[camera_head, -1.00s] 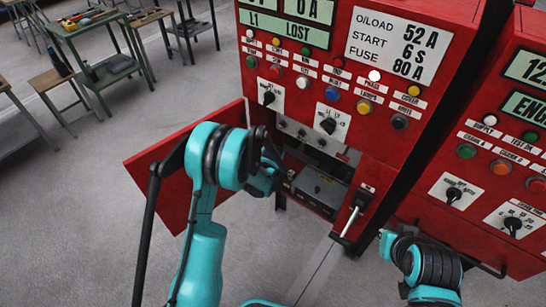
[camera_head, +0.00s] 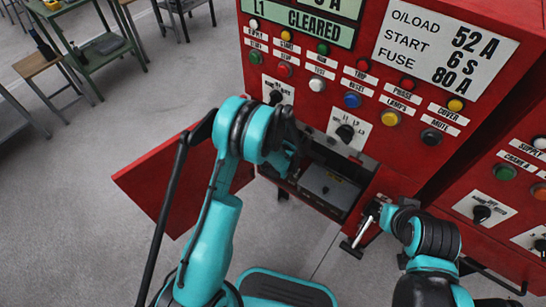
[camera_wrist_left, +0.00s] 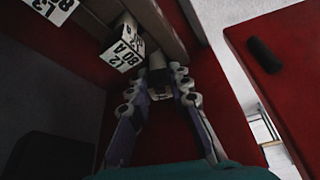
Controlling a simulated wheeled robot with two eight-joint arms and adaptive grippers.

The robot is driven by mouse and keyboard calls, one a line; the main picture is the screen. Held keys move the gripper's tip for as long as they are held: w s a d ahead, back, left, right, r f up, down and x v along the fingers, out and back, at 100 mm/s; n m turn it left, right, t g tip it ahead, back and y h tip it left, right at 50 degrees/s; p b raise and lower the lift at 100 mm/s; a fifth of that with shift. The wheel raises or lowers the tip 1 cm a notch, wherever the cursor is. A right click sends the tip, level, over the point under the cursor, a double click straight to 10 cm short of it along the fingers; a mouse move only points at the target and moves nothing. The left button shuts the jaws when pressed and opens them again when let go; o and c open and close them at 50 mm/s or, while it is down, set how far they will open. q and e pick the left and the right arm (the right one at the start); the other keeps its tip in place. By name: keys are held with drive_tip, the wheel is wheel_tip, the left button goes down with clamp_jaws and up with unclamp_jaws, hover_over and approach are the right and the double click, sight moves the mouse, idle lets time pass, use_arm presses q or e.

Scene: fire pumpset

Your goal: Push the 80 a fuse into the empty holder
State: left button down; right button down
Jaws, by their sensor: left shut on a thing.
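In the left wrist view, my left gripper (camera_wrist_left: 164,80) has its two fingers shut on a small pale fuse (camera_wrist_left: 157,63) at the fuse rail. Its label cannot be read and its seat is partly hidden. Beside it on the rail are a white fuse marked L2 80 A (camera_wrist_left: 121,55) and one marked L3 (camera_wrist_left: 52,9). In the head view, my left gripper (camera_head: 291,150) reaches into the open compartment (camera_head: 328,188), mostly hidden by its wrist. My right gripper (camera_head: 376,212) is beside the white-handled lever (camera_head: 364,232); its fingers are too small to judge.
The red cabinet's display (camera_head: 300,22) reads L1 CLEARED. Buttons and knobs (camera_head: 345,132) lie above the opening. Green tables (camera_head: 90,50) stand far behind.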

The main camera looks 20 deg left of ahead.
use_arm(q)
drive_tip(key=shift+d+r, duration=0.1)
drive_tip(key=shift+r, duration=0.05)
drive_tip(key=c, duration=1.4)
unclamp_jaws()
drive_tip(key=shift+f, duration=0.25)
drive_tip(key=p+v, duration=0.3)
drive_tip(key=v, duration=0.4)
drive_tip(key=shift+s+r, duration=0.15)
drive_tip(key=shift+r, duration=0.3)
